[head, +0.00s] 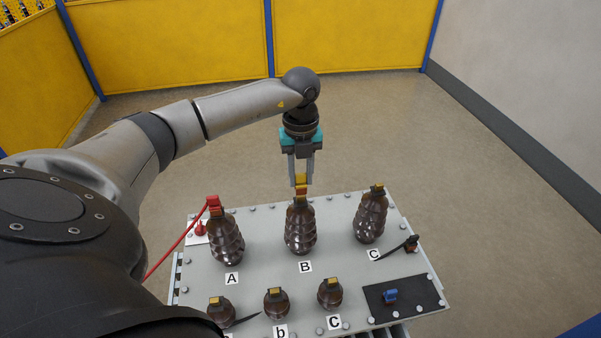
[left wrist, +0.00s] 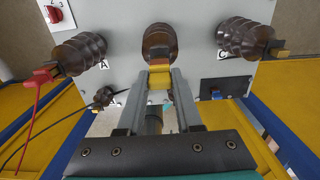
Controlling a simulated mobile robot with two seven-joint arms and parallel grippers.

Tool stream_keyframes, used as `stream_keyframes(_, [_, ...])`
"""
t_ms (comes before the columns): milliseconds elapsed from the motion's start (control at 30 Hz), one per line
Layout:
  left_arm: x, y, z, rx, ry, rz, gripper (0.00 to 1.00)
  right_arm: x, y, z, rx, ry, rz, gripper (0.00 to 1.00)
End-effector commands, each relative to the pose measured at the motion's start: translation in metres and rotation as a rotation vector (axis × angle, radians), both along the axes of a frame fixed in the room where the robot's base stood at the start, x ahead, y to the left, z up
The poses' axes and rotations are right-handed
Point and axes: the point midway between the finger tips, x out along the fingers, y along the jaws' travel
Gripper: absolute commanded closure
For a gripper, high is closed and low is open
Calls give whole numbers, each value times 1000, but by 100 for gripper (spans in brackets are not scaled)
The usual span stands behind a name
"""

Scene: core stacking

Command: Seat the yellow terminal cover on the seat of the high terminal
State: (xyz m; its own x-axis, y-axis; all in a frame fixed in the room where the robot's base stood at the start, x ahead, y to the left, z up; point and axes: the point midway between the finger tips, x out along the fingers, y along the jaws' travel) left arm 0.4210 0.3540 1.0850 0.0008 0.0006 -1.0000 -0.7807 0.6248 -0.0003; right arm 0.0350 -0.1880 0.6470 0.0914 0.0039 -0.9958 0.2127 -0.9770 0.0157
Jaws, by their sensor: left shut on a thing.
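My left gripper (head: 301,182) points down over the tall brown ribbed bushing B (head: 300,228) in the middle of the back row. It is shut on the yellow terminal cover (head: 301,178), which also shows between the fingertips in the left wrist view (left wrist: 159,82). An orange-red band shows just below the yellow, in line with the top of bushing B (left wrist: 160,42). I cannot tell whether the cover touches the terminal or is a little above it. The fingers hide the cover's sides. My right gripper is not in view.
Tall bushing A (head: 226,240) carries a red clamp (head: 213,204) with a red lead. Tall bushing C (head: 370,215) stands right. Small yellow-topped bushings (head: 276,303) line the front. A black clip (head: 410,243) and a dark mat (head: 420,292) with a blue part (head: 390,296) lie right.

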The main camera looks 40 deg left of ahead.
Motion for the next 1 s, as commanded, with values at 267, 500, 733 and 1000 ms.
stream_keyframes(267, [0, 0, 0, 0, 0, 0, 100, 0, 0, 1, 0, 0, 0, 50])
stream_keyframes(500, [0, 0, -3, 0, 0, 0, 100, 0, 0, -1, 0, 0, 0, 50])
stream_keyframes(733, [0, 0, -9, 0, 0, 0, 100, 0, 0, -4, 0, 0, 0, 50])
stream_keyframes(1000, [0, 0, -16, 0, 0, 0, 100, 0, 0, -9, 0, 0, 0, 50])
